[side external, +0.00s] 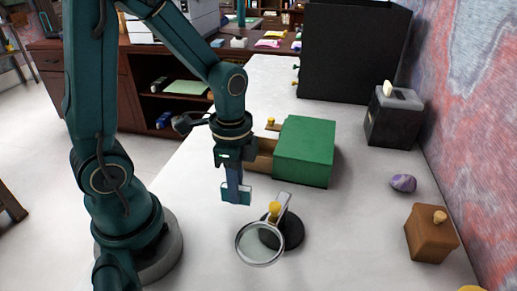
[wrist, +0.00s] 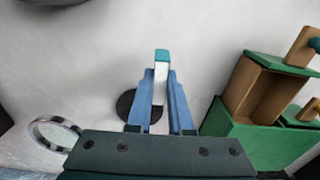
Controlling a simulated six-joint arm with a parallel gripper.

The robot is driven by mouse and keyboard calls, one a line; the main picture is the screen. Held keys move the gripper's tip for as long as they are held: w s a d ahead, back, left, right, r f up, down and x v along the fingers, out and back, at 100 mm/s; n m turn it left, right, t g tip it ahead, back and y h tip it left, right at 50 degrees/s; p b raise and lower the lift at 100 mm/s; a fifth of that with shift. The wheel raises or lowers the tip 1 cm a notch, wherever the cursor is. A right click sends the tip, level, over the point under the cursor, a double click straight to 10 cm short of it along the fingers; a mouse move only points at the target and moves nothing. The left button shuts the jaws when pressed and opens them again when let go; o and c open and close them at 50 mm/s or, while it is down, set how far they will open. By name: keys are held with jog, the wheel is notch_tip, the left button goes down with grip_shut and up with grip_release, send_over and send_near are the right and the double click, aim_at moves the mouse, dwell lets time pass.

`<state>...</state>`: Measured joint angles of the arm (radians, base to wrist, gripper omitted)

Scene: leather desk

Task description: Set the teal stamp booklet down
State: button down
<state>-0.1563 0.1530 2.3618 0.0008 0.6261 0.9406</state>
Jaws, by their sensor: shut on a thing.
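The teal stamp booklet (side external: 229,194) is held in my gripper (side external: 236,188), above the pale desk (side external: 190,225), with white desk showing below it. In the wrist view, the booklet (wrist: 162,58) shows as a narrow white edge with a teal tip, between the two blue fingers of my gripper (wrist: 161,85). The fingers are shut on it. Its exact height over the desk is hard to tell.
A magnifier (side external: 260,243) on a black base (side external: 291,233) stands just right and in front of the booklet. A green box (side external: 303,150) with a wooden drawer pulled out stands behind. A brown box (side external: 431,235), purple stone (side external: 403,183) and toaster (side external: 393,118) are at right. The front-left desk is clear.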

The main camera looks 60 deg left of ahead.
jog(key=shift+f, duration=1.4)
jog(key=c, duration=0.8)
grip_release()
jog(key=shift+f, duration=0.15)
jog(key=shift+c, duration=0.2)
